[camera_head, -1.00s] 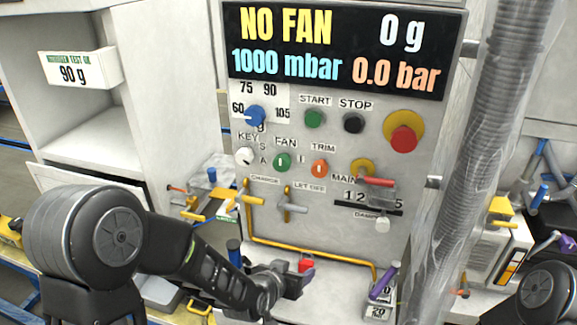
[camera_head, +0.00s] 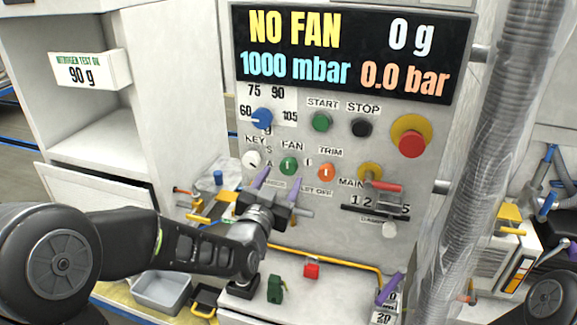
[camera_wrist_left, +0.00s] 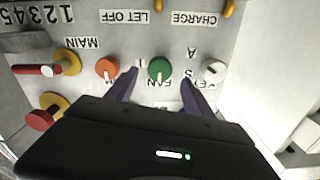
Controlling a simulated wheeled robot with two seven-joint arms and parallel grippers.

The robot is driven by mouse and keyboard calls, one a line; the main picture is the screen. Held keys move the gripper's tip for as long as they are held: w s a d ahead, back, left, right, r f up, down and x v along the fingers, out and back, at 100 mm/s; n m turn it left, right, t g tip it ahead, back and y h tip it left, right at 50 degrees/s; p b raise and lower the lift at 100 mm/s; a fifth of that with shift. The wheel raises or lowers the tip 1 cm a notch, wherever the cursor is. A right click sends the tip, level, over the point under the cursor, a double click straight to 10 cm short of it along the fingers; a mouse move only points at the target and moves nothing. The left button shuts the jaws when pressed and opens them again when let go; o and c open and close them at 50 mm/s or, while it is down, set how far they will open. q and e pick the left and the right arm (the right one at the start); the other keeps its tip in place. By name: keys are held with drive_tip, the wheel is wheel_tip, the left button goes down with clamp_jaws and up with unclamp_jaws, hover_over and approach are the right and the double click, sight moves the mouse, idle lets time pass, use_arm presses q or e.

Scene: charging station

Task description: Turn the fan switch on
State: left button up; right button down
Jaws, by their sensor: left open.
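The fan switch is a green knob (camera_head: 289,166) under the FAN label on the grey control panel (camera_head: 330,230). It also shows in the left wrist view (camera_wrist_left: 159,69), between the two purple fingertips. My left gripper (camera_head: 279,182) is open and empty, just below the knob, with one finger to each side of it in the wrist view (camera_wrist_left: 160,85). I cannot tell whether the fingers touch the knob. The display (camera_head: 345,52) reads NO FAN.
A white key knob (camera_head: 251,160) and an orange trim knob (camera_head: 326,172) flank the fan knob closely. A red-handled main valve (camera_head: 383,187) and a red emergency button (camera_head: 411,144) are to the right. A ribbed hose (camera_head: 484,150) hangs farther right.

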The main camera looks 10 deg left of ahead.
sight(287, 169)
use_arm(q)
drive_tip(key=w+p, duration=0.1)
drive_tip(key=w, duration=0.5)
drive_tip(key=shift+w+d, duration=0.2)
clamp_jaws()
idle(0.5)
